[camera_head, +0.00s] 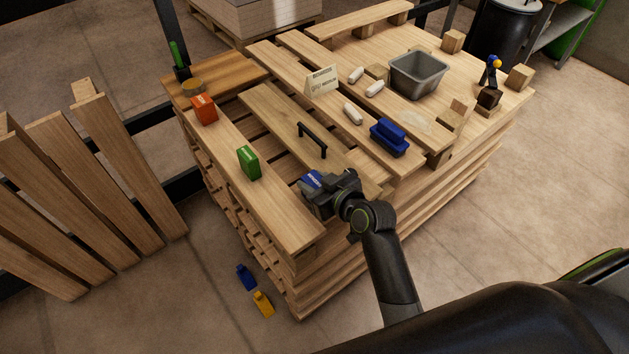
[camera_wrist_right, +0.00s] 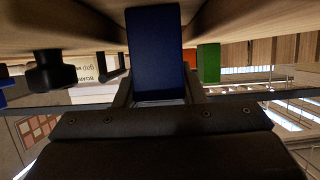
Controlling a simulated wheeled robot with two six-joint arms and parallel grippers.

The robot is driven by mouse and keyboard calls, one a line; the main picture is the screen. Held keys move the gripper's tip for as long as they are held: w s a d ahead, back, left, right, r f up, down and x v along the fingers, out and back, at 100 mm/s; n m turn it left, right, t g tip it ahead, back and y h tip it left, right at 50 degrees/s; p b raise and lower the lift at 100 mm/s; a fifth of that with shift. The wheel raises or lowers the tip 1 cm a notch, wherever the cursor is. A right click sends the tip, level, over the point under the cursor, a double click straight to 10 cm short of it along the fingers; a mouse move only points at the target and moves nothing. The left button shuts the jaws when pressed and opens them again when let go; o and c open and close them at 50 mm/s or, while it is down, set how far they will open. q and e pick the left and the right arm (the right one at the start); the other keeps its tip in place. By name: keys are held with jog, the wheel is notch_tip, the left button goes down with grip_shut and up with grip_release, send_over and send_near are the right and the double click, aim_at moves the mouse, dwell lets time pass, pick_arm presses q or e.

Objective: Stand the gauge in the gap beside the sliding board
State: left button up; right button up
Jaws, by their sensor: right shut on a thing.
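The sliding board (camera_head: 275,122) with a black handle (camera_head: 312,138) lies among the pallet's top boards. A dark gap runs between it and the wide left board (camera_head: 270,205). My right gripper (camera_head: 318,186) is at the near end of this gap, shut on the blue gauge (camera_head: 312,178). The gauge also shows in the right wrist view (camera_wrist_right: 155,55), between both fingers. I cannot tell whether its lower end is inside the gap or above it. A green block (camera_head: 249,162) and an orange-red block (camera_head: 204,109) stand on the left board. My left gripper is not in view.
A sign (camera_head: 322,80), white pieces (camera_head: 353,114), a blue brush-like object (camera_head: 389,137) and a grey tub (camera_head: 419,75) are on the boards to the right. A blue piece (camera_head: 246,277) and a yellow piece (camera_head: 263,304) lie on the floor. Slatted wood (camera_head: 95,190) leans at left.

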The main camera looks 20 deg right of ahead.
jog(key=o, duration=1)
jog(key=shift+r, duration=0.1)
jog(key=v, duration=1.2)
jog(key=shift+p, duration=0.4)
